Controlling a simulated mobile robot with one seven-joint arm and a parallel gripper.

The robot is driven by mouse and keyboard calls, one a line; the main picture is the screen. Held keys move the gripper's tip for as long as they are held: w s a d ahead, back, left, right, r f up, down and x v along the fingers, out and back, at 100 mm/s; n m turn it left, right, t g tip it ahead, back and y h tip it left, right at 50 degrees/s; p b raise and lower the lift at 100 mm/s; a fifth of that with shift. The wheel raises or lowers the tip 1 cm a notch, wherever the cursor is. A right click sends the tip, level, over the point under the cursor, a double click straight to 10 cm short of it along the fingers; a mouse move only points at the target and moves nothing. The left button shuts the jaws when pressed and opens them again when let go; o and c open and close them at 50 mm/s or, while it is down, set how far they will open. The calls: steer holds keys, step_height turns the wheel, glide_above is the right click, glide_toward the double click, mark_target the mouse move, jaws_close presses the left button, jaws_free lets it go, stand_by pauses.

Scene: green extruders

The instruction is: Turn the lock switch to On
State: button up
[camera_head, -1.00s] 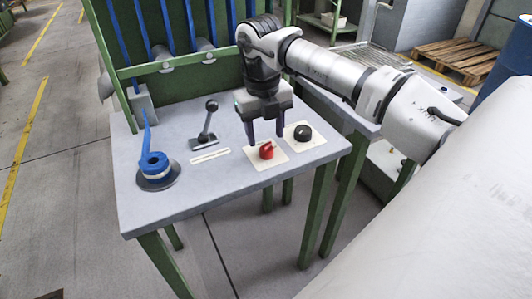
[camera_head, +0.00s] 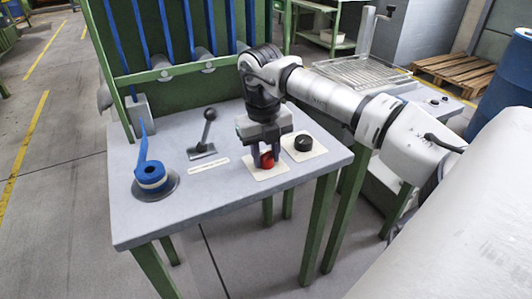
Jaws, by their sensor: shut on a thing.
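A red rotary switch (camera_head: 267,161) sits on a cream label plate (camera_head: 270,173) on the grey table top. My gripper (camera_head: 266,158) points straight down over it, with its dark fingers shut on the red switch from both sides. The fingers hide part of the switch, and its exact angle is hard to tell. A black rotary knob (camera_head: 303,142) on its own cream plate stands just right of the gripper. Lettering on the plates is too small to read.
A lever with a black ball top (camera_head: 207,131) stands left of the gripper. A green frame (camera_head: 180,68) with blue straps rises behind. The table's front (camera_head: 210,196) is clear.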

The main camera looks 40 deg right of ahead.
steer(key=shift+n, duration=0.4)
steer(key=n, duration=1.1)
steer(key=shift+t+p, duration=0.3)
steer(key=shift+p, duration=0.1)
steer(key=shift+a, duration=0.1)
steer(key=o, duration=1)
steer(key=shift+c, duration=0.2)
